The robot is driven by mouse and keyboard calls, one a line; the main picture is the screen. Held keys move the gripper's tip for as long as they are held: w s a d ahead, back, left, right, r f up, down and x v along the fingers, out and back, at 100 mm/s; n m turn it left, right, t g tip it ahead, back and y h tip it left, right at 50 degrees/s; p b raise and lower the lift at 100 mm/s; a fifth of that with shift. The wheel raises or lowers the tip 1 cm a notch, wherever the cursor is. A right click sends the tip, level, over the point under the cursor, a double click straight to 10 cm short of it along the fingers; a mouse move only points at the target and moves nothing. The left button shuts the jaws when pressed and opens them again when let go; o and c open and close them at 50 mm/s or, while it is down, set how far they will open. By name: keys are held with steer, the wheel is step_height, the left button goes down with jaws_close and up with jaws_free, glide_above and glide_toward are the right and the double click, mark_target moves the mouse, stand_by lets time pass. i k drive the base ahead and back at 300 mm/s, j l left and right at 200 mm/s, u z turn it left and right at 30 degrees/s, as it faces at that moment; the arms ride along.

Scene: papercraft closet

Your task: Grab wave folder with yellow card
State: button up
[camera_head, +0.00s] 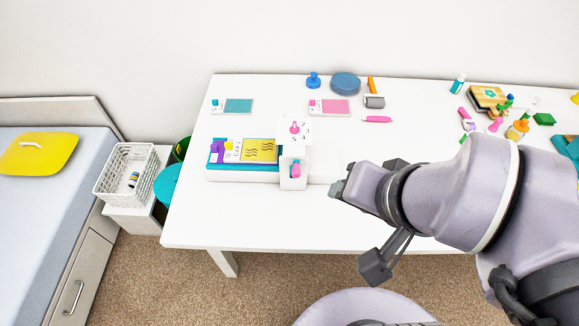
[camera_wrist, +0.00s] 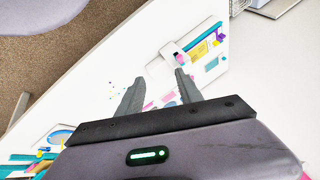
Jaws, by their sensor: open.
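The wave folder with the yellow card (camera_head: 261,150) shows dark wavy lines on yellow. It lies on the left platform of a white and teal press machine (camera_head: 292,168), left of its upright housing. In the wrist view a small yellow patch (camera_wrist: 192,46), probably this card, shows beyond the fingers beside the white machine (camera_wrist: 172,51). My gripper (camera_head: 357,228) is open and empty, with its fingers spread. It is to the right of and nearer than the machine, apart from the folder. It also shows in the wrist view (camera_wrist: 158,80).
Teal (camera_head: 238,106) and pink (camera_head: 335,107) cards lie behind the machine. A blue round pad (camera_head: 345,83) and a grey roller (camera_head: 374,102) stand at the back. Several small craft items crowd the right. The table's front is clear. A white basket (camera_head: 127,174) stands left.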

mark_target(238, 150)
steer(key=j+u, duration=0.1)
steer(key=j, duration=0.25)
steer(key=i+j+u, duration=0.15)
steer(key=j, duration=0.2)
steer(key=i+j+u, duration=0.1)
steer(key=j, duration=0.2)
steer(key=i+j+u, duration=0.1)
steer(key=j, duration=0.25)
